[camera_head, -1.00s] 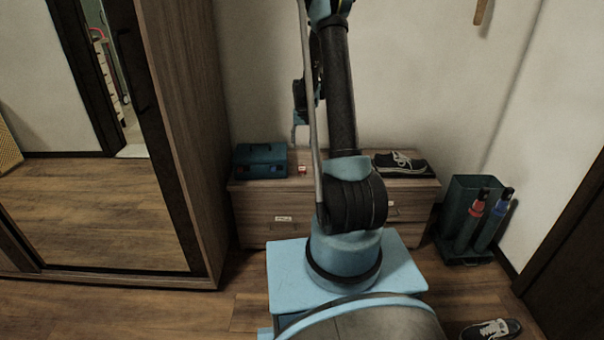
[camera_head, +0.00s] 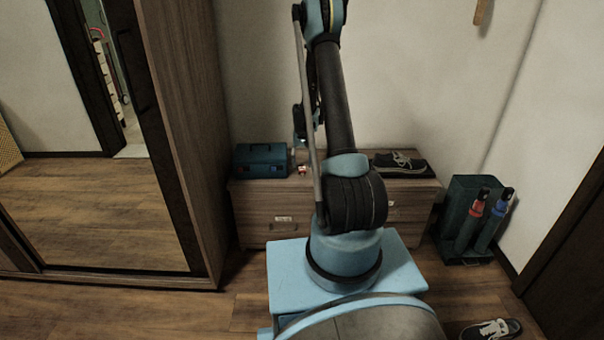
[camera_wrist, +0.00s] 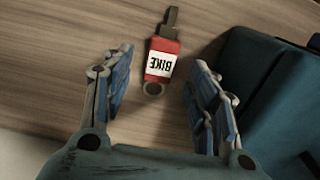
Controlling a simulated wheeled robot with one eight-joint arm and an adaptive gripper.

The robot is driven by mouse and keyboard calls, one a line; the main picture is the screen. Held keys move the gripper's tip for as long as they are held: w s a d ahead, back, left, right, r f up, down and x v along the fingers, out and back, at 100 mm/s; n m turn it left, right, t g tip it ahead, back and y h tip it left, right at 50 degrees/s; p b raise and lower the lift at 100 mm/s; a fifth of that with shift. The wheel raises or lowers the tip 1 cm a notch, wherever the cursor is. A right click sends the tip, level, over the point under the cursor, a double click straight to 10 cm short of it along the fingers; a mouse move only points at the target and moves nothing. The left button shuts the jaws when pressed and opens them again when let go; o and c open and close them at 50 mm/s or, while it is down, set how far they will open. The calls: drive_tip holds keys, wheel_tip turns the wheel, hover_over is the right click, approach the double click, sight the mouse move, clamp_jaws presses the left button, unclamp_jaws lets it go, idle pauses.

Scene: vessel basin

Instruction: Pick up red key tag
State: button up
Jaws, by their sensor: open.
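The red key tag (camera_wrist: 161,62) lies on the wooden cabinet top. The gap between the fingers is empty apart from the tag seen below. In the head view my gripper is mostly hidden behind my arm.
A teal box (camera_head: 262,160) stands left of the tag and shows close to one finger in the wrist view (camera_wrist: 275,100). A dark shoe (camera_head: 402,164) sits at the cabinet's right. The wooden cabinet (camera_head: 262,213) stands against the wall. Bottles in a dark holder (camera_head: 462,225) stand right.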

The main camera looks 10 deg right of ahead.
sight(302, 168)
drive_tip(key=shift+f, duration=1.45)
drive_tip(key=c, duration=1.1)
drive_tip(key=shift+o, duration=0.2)
drive_tip(key=shift+r, duration=0.1)
wheel_tip(302, 168, up, 9)
drive_tip(key=s+d+n, duration=0.1)
drive_tip(key=s, duration=0.7)
drive_tip(key=shift+f, duration=0.45)
